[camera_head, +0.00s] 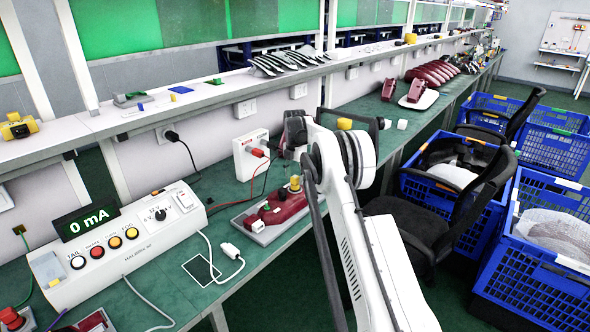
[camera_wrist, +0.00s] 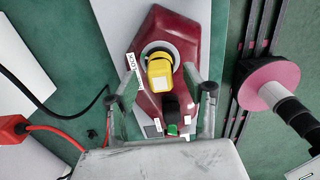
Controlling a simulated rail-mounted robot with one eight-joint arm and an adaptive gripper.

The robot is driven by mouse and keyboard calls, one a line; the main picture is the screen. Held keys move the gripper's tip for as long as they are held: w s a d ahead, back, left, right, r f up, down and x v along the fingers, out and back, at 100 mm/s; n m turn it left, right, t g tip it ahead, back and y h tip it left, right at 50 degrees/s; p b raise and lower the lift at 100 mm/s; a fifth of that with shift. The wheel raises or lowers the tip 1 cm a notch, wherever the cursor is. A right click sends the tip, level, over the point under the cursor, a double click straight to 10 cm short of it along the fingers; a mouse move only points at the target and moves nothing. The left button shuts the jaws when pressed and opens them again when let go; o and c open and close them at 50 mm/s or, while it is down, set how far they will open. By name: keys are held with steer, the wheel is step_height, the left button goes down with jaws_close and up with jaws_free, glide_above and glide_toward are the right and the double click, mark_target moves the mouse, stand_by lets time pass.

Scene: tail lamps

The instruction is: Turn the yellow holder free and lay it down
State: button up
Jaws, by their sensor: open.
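The yellow holder (camera_head: 295,183) stands in the dark red tail lamp (camera_head: 275,209), which lies on a pale plate on the green bench. In the wrist view the yellow holder (camera_wrist: 159,73) sits in a round pale collar of the red lamp (camera_wrist: 177,30). My gripper (camera_wrist: 161,92) is open, its fingertips left and right of the holder with gaps on both sides. A black connector with a green part shows below the holder. In the head view my arm partly blocks the gripper; whether it is at the holder's height I cannot tell.
The tester box (camera_head: 125,242) with its 0 mA display stands left on the bench. Red and black leads run from a white socket box (camera_head: 250,154) near the lamp. A black phone-like outline (camera_head: 202,269) marks bench in front. Blue crates (camera_head: 540,255) and a black chair stand right.

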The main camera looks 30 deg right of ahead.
steer(key=shift+f, duration=0.3)
steer(key=shift+c, duration=0.4)
